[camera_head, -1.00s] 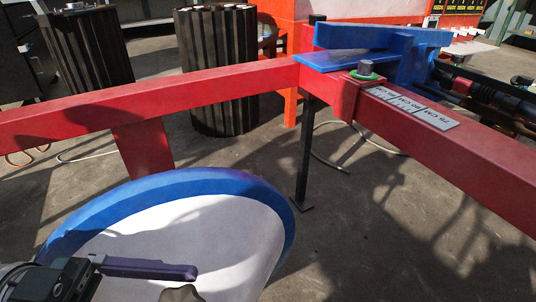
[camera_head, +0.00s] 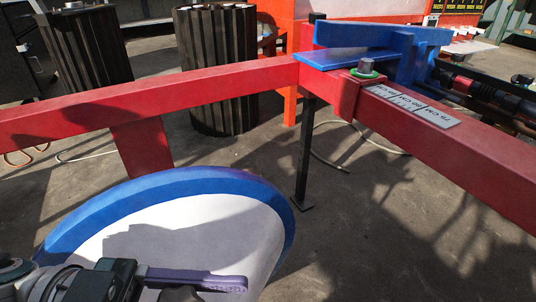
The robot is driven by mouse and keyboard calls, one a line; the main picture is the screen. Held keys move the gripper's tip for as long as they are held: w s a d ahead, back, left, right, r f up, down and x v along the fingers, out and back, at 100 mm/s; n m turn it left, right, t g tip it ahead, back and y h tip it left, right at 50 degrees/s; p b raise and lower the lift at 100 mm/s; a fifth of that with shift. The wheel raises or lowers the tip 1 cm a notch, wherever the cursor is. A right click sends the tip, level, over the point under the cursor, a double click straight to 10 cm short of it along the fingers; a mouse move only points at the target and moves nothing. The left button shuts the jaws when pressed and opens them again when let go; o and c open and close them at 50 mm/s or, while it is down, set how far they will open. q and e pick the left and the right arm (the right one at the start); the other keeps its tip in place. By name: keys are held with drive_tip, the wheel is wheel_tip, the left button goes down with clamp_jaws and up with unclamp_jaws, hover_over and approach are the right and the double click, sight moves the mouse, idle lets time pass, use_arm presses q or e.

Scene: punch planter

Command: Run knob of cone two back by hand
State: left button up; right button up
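A large disc (camera_head: 205,215) with a blue rim and a white, partly shaded face fills the lower left. I take it for a cone, but no number shows on it. A dark grey knob-like piece (camera_head: 181,294) is at the bottom edge in front of the white face, mostly cut off. My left gripper (camera_head: 215,283) comes in from the lower left. One purple finger lies across the white face, just above the dark piece; I cannot tell whether they touch. Its other finger is not clearly visible. My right gripper is not in view.
A red beam (camera_head: 150,92) crosses above the disc. It meets a blue bracket (camera_head: 385,50) and a second red beam with a scale plate (camera_head: 410,104) and a grey-green knob (camera_head: 365,67). Dark ribbed rollers (camera_head: 215,70) stand behind. The floor (camera_head: 370,240) at lower right is open.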

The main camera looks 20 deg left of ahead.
use_arm(q)
drive_tip(key=c, duration=0.7)
drive_tip(key=shift+w+a+n+t+y+p, duration=0.3)
drive_tip(key=shift+n+t+y+p, duration=0.65)
drive_tip(key=shift+n+t+y, duration=0.7)
drive_tip(key=shift+w+a+n+t+y+p, duration=0.25)
drive_tip(key=shift+n+t+y+p, duration=0.65)
drive_tip(key=shift+n+t+y, duration=0.75)
drive_tip(key=shift+w+a+n+t+y+p, duration=0.3)
drive_tip(key=shift+n+t+y+p, duration=0.65)
drive_tip(key=shift+n+t+y, duration=0.65)
drive_tip(key=shift+c, duration=0.2)
drive_tip(key=shift+t, duration=0.3)
drive_tip(key=o, duration=1.4)
drive_tip(key=shift+c, duration=0.2)
drive_tip(key=v, duration=1)
drive_tip(key=shift+p, duration=0.3)
drive_tip(key=shift+r, duration=0.15)
